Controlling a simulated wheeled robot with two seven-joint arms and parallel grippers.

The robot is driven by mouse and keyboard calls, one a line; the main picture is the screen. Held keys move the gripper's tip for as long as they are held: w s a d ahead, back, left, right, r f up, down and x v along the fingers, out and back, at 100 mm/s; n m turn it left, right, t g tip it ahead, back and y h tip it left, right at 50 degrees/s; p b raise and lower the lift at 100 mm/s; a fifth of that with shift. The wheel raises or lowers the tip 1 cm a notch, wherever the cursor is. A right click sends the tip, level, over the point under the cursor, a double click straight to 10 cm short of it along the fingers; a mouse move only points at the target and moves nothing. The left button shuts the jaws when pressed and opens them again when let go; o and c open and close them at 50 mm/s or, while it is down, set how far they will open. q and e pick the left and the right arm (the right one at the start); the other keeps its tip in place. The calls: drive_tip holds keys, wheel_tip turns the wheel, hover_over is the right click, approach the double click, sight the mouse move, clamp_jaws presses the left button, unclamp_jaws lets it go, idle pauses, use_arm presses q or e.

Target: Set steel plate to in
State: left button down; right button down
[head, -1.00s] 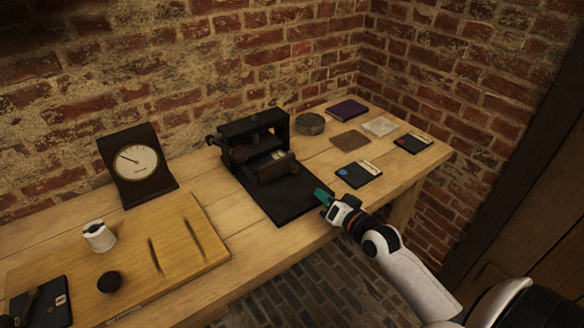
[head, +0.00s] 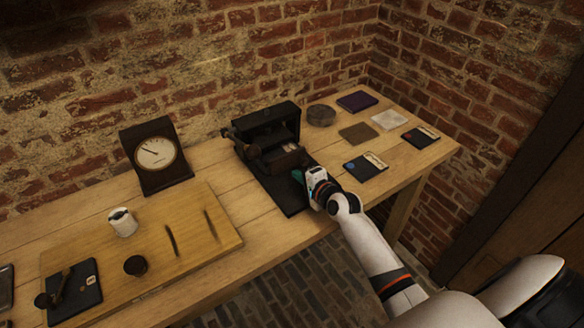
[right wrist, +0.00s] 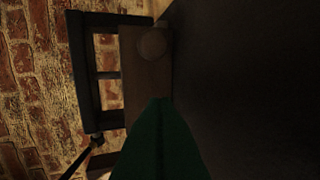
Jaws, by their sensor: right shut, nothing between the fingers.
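A black press-like device (head: 262,132) stands on a dark base (head: 281,197) on the bench, with a brown block (head: 284,158) at its front. In the right wrist view the brown block (right wrist: 145,78) carries a round knob (right wrist: 152,43). I cannot tell for sure which part is the steel plate. My right gripper (head: 297,176) is shut and empty, its green fingertips low over the dark base just in front of the block. Its fingers also show in the right wrist view (right wrist: 160,110); I cannot tell whether they touch the block. My left gripper is not in view.
A dial gauge (head: 155,153) and a wooden board (head: 195,255) are to the left. Flat squares, a brown-grey one (head: 354,134) and a pale one (head: 389,120), lie right of the device with a purple one (head: 358,101), a round tin (head: 320,115) and dark cards (head: 366,167).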

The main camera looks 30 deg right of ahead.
sight(286, 159)
drive_tip(key=shift+w+a, duration=0.1)
drive_tip(key=shift+w, duration=1.9)
drive_tip(key=w, duration=0.2)
drive_tip(key=w+b, duration=0.1)
drive_tip(key=w, duration=0.1)
drive_tip(key=shift+w+a, duration=0.2)
drive_tip(key=shift+w, duration=0.15)
drive_tip(key=shift+r, duration=0.3)
